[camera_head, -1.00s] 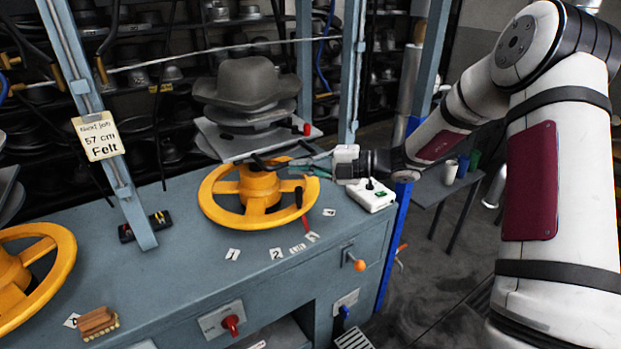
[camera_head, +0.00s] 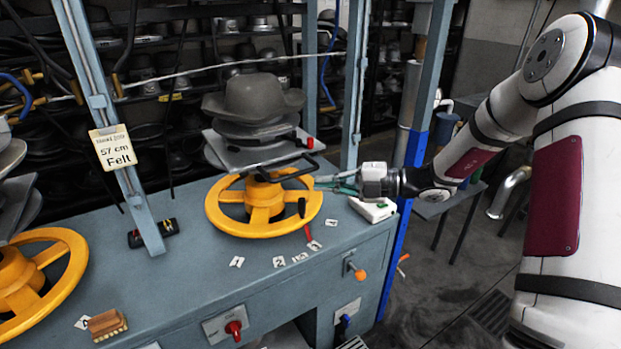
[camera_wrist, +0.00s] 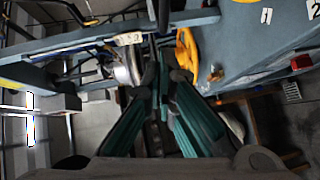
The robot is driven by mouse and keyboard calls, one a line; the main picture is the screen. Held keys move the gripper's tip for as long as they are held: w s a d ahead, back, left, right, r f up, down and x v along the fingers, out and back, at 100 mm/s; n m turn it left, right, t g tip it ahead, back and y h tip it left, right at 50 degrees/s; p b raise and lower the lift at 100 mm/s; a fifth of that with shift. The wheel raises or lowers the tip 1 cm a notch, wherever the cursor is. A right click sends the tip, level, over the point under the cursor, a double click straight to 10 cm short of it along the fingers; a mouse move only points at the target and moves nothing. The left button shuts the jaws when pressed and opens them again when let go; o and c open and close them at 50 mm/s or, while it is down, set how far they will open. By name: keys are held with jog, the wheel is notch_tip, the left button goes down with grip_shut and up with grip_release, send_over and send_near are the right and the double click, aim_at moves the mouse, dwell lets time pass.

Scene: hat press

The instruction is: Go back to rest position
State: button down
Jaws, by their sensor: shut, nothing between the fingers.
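My gripper (camera_head: 335,184) is at the right end of the press bench in the head view, beside the right yellow handwheel (camera_head: 266,228) and above the white switch box (camera_head: 373,208). Its teal fingers point left, toward the press. In the wrist view my gripper (camera_wrist: 162,95) shows its fingers converging, with nothing held between them. A grey felt hat (camera_head: 252,98) sits on the press plates (camera_head: 262,154) above the handwheel. Whether the fingertips touch the wheel or the plate's black handle cannot be told.
The blue-grey bench (camera_head: 190,262) carries a wooden brush (camera_head: 106,324), number cards and a second yellow handwheel (camera_head: 50,285) at left. A blue-grey post (camera_head: 352,90) stands behind my gripper. Open floor (camera_head: 440,270) lies to the right of the bench.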

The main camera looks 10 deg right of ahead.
jog(key=f+v, duration=0.1)
jog(key=v, duration=0.5)
jog(key=s+a+r+n+g+h, duration=0.3)
jog(key=s+a+n, duration=0.3)
jog(key=n, duration=0.4)
jog(key=s+a+r+n+g+h, duration=0.3)
jog(key=s+n+h, duration=0.1)
jog(key=s+n, duration=0.55)
jog(key=s+d+r+n+t+h, duration=0.2)
jog(key=s+n, duration=0.4)
jog(key=n, duration=0.5)
jog(key=s+d+r+n+t+h, duration=0.2)
jog(key=s+n, duration=0.5)
jog(key=n, duration=0.5)
notch_tip(320, 180, up, 2)
jog(key=d+h, duration=0.1)
jog(key=h, duration=0.2)
jog(key=shift+h+b, duration=0.35)
jog(key=shift+h, duration=0.05)
